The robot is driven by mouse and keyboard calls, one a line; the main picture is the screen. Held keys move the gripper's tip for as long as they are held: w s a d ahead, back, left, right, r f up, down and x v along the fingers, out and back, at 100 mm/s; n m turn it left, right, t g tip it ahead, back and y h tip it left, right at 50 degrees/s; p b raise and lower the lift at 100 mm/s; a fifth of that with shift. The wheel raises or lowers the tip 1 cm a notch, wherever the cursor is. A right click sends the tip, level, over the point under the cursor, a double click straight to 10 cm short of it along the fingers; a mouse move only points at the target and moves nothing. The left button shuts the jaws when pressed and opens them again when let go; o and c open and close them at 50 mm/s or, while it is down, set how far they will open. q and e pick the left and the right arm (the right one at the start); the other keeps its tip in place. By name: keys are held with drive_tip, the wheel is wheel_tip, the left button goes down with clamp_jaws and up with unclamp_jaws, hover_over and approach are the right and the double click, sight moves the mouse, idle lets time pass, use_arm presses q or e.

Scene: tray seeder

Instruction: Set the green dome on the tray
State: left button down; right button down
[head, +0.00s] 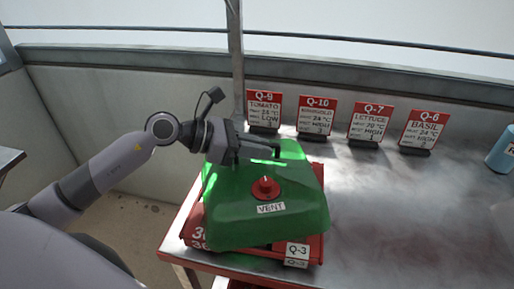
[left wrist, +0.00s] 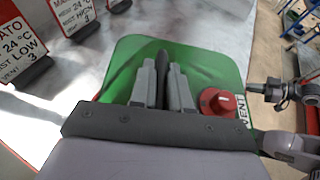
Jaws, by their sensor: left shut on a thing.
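The green dome (head: 230,218) is a translucent green cover with a red vent knob (head: 266,189) and a VENT label on top. It sits over the red tray (head: 314,246), slightly tilted or offset, with red edges showing at its left, front and right. I cannot tell whether it touches the tray all round. My left gripper (head: 276,152) is shut at the far part of the dome's top, on a dark handle-like piece (left wrist: 162,60) between its fingers. The dome (left wrist: 205,62) fills the middle of the left wrist view.
Several red and white crop signs, such as the Q-9 sign (head: 264,108) and the Q-6 sign (head: 424,130), stand behind the dome. A blue cylinder (head: 502,150) is at the far right. The metal table (head: 400,215) is clear right of the tray.

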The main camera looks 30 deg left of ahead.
use_arm(q)
drive_tip(key=c, duration=1.1)
unclamp_jaws()
drive_tip(key=shift+f, duration=0.1)
drive_tip(key=shift+s+a, duration=0.1)
drive_tip(key=shift+a, duration=0.05)
drive_tip(key=shift+s+a, duration=0.15)
drive_tip(key=shift+a, duration=0.1)
drive_tip(key=b+v, duration=0.1)
drive_tip(key=v, duration=0.7)
drive_tip(key=shift+s+a+r+b, duration=0.1)
drive_tip(key=shift+r+b, duration=0.1)
drive_tip(key=shift+b, duration=0.2)
drive_tip(key=shift+v, duration=1.35)
drive_tip(key=shift+r, duration=0.15)
